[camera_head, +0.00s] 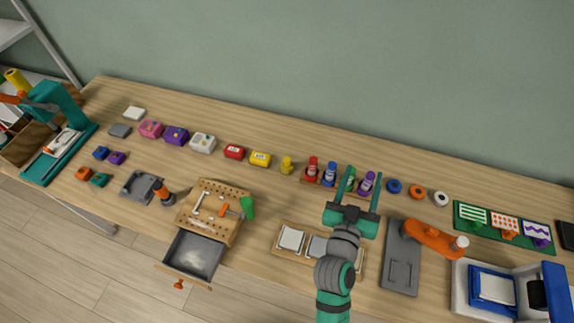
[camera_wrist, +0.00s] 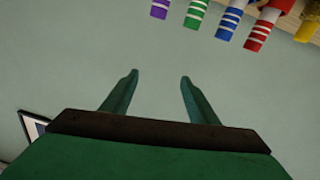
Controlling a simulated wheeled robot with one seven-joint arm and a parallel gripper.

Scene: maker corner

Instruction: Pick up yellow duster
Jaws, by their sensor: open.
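A small yellow thing (camera_head: 287,165), which looks like the yellow duster, stands on the workbench just left of the red bottle, near the back middle. Its edge also shows at the top right corner of the wrist view (camera_wrist: 311,25), mostly cut off. My gripper (camera_head: 353,193) is over the bench, right of the yellow thing and in front of the bottles. In the wrist view my gripper (camera_wrist: 159,76) has its two fingers apart with nothing between them, and only wall lies behind them.
Red (camera_head: 311,170), blue (camera_head: 329,174), green and purple (camera_head: 367,183) bottles stand in a rack beside the yellow thing. A yellow box (camera_head: 260,158) sits to its left. A pegboard (camera_head: 209,212) and open drawer (camera_head: 196,254) are front left. Bare bench (camera_head: 275,195) lies before it.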

